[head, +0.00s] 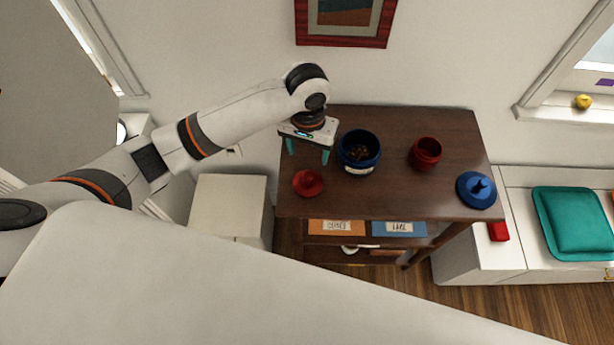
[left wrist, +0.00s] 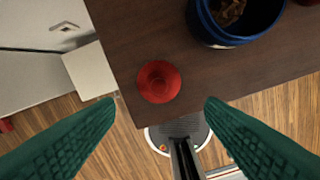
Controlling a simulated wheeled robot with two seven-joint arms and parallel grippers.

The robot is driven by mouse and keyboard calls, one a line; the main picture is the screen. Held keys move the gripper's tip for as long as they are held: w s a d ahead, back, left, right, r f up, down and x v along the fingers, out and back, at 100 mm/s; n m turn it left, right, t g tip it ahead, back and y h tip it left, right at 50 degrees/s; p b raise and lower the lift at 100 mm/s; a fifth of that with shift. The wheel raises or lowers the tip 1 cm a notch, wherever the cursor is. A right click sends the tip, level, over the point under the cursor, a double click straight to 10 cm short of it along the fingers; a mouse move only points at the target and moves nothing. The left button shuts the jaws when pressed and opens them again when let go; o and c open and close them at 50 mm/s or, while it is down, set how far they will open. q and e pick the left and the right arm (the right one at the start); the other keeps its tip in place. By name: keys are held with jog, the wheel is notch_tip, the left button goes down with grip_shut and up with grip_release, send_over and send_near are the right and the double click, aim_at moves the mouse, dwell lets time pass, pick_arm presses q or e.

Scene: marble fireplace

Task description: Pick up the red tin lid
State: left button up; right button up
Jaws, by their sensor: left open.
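The red tin lid (head: 308,183) lies on the dark wooden cabinet top (head: 388,190), near its front left corner. It is round with a small raised knob in its middle. In the left wrist view the lid (left wrist: 159,82) is above and between my two green fingers. My left gripper (head: 308,156) is open and empty, with its teal fingers pointing down over the cabinet's left part, behind the lid in the head view. In the left wrist view the fingers of my left gripper (left wrist: 160,108) are wide apart and do not touch the lid. My right gripper is not in view.
A blue tin (head: 359,152) with brown contents stands right of the lid, and also shows in the left wrist view (left wrist: 235,25). A red tin (head: 426,153) and a blue lid (head: 476,190) are farther right. A framed picture (head: 345,22) hangs above.

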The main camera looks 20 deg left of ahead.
aim_at(307, 176)
pick_arm(q)
notch_tip(307, 176, down, 6)
jog(key=shift+a+f+p, duration=0.1)
jog(key=shift+p, duration=0.35)
jog(key=shift+f, duration=0.65)
notch_tip(307, 176, down, 4)
jog(key=shift+f+p, duration=0.1)
jog(key=shift+p, duration=0.5)
jog(key=c, duration=1)
jog(key=shift+s, duration=0.15)
grip_shut()
